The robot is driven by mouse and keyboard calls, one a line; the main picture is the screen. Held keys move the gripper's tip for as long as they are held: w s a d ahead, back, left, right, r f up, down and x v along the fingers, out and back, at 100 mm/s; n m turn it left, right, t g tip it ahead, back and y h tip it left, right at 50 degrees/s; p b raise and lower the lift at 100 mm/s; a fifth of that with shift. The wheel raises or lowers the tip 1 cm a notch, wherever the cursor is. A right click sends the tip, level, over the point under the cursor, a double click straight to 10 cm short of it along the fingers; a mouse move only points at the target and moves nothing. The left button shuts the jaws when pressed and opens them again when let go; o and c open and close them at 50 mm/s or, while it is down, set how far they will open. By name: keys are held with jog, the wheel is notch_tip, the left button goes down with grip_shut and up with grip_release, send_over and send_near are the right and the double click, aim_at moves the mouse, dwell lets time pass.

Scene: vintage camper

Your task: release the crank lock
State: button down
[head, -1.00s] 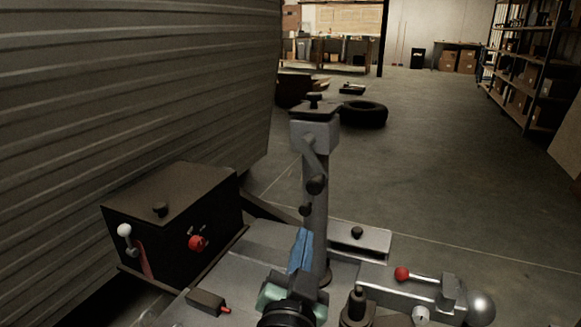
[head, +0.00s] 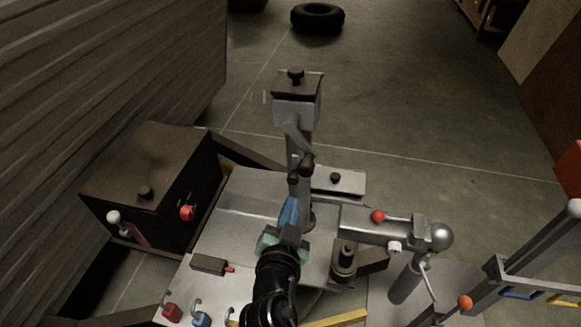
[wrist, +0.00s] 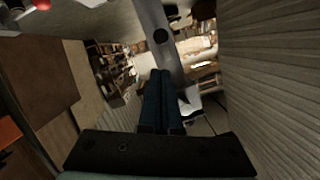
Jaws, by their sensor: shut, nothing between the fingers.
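A grey jack post (head: 299,140) stands upright on the metal frame, with a dark-lidded box at its top. A crank arm with a dark grip (head: 306,163) hangs on its near side. A smaller dark knob (head: 293,178) sits just below the grip; I cannot tell whether it is the crank lock. My gripper (head: 291,203) has blue fingers, shut and empty, in front of the lower post. In the wrist view the closed fingertips (wrist: 160,72) point at the post (wrist: 168,62), which carries a dark round knob (wrist: 161,36). I cannot tell whether the fingers touch the post.
A black box (head: 150,185) with a red knob and white-tipped lever stands left. A red-knobbed lever (head: 378,216) and the ball-ended coupler (head: 440,237) lie right. A dark cylinder (head: 345,262) stands close right of my arm. A tyre (head: 317,18) lies on open floor behind.

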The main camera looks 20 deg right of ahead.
aim_at(296, 179)
jog(key=x, duration=1)
dwell(0.3)
notch_tip(296, 179, down, 4)
jog(key=b, duration=0.3)
jog(key=shift+s+d+r+b, duration=0.1)
jog(key=shift+r+b, duration=0.1)
jog(key=shift+b, duration=0.2)
jog(key=shift+s, duration=0.1)
